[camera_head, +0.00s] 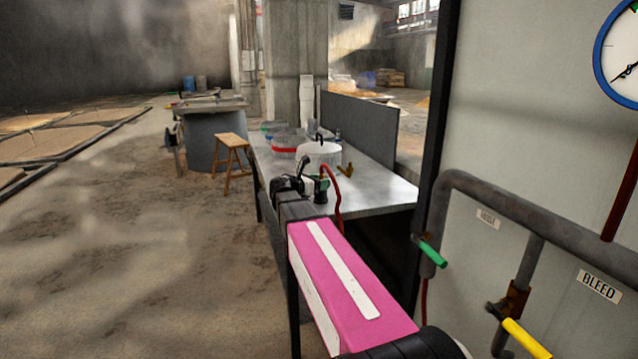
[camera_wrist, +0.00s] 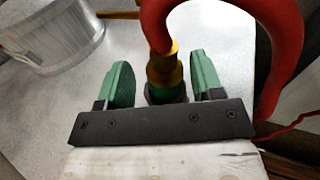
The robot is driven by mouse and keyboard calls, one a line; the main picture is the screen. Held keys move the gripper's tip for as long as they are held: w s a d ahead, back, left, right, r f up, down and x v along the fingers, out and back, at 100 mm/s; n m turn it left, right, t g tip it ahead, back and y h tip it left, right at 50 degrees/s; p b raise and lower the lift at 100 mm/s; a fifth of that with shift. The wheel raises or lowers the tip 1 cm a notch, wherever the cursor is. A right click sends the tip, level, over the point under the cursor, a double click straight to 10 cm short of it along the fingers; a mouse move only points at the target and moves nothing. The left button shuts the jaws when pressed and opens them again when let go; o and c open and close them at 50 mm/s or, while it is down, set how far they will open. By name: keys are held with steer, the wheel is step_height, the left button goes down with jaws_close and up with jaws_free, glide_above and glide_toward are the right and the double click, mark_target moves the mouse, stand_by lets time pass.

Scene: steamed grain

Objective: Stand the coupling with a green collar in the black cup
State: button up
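The brass coupling (camera_wrist: 163,68) has a green collar (camera_wrist: 166,90) at its lower end and a red hose (camera_wrist: 213,12) curving from its top. It appears upright, with its lower end at a dark round rim, apparently the black cup (camera_head: 321,194) on the table. How deep it sits is hidden by my gripper's body. My gripper (camera_wrist: 165,80) is open, with one green-padded finger on each side of the coupling and a visible gap on both sides. The head view shows my gripper (camera_head: 305,180) at the table's near end, partly covering this spot.
The grey table (camera_head: 375,190) also holds a white lidded pot (camera_head: 318,152), a clear tub with a red band (camera_head: 288,145) and a brass fitting (camera_head: 346,170). A clear container (camera_wrist: 55,35) is at upper left in the wrist view. The pipe panel (camera_head: 520,130) stands close on the right.

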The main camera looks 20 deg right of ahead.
steer(key=shift+r, duration=0.1)
steer(key=v, duration=1.2)
